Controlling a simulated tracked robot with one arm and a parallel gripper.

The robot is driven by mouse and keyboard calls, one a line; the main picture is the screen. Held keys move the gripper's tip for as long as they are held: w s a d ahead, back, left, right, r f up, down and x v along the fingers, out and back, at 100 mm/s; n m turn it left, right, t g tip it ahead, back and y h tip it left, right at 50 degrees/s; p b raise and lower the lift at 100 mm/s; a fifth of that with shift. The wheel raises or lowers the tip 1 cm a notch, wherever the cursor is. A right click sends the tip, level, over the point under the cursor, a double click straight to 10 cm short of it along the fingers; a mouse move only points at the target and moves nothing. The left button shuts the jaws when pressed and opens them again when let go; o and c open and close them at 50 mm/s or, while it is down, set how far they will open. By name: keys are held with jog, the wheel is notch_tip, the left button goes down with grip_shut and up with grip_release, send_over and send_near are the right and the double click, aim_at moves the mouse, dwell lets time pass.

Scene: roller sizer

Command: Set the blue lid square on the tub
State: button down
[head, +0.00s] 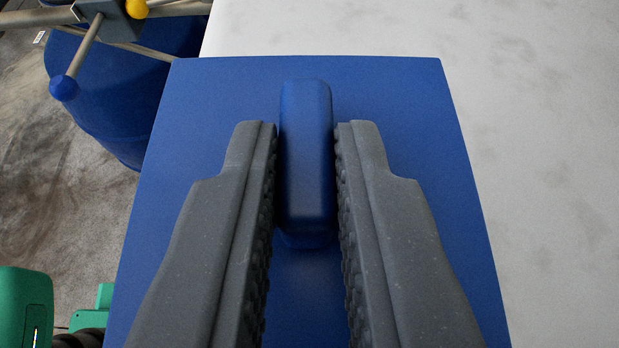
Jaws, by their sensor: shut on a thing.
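The blue lid (385,90) is a flat square plate with a raised blue handle (306,160) in its middle. My gripper (306,150) is shut on the handle, with one grey ribbed finger on each side of it. The lid fills the middle of the head view and hides what is beneath it. The tub is not seen; it may be hidden under the lid.
A pale, mottled flat surface (560,130) lies to the right and behind the lid. At the upper left stand a blue barrel (120,105) and metal rods with a blue knob (64,88) and a yellow knob (137,8). A stained grey floor (50,200) shows at the left.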

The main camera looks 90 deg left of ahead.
jog(key=c, duration=1.3)
grip_release()
jog(key=shift+c, duration=0.2)
jog(key=p+v, duration=0.1)
jog(key=v, duration=1.3)
jog(key=s+r+m+t+h, duration=0.5)
jog(key=r+m+t+h, duration=0.1)
jog(key=r, duration=0.4)
jog(key=s+d+r+m+t+h, duration=0.1)
jog(key=s+r+m+t+h, duration=0.5)
jog(key=r+m+t, duration=0.3)
jog(key=r+m, duration=0.1)
jog(key=m, duration=0.1)
jog(key=shift+d+r+m+h, duration=0.3)
jog(key=shift+r+h, duration=0.1)
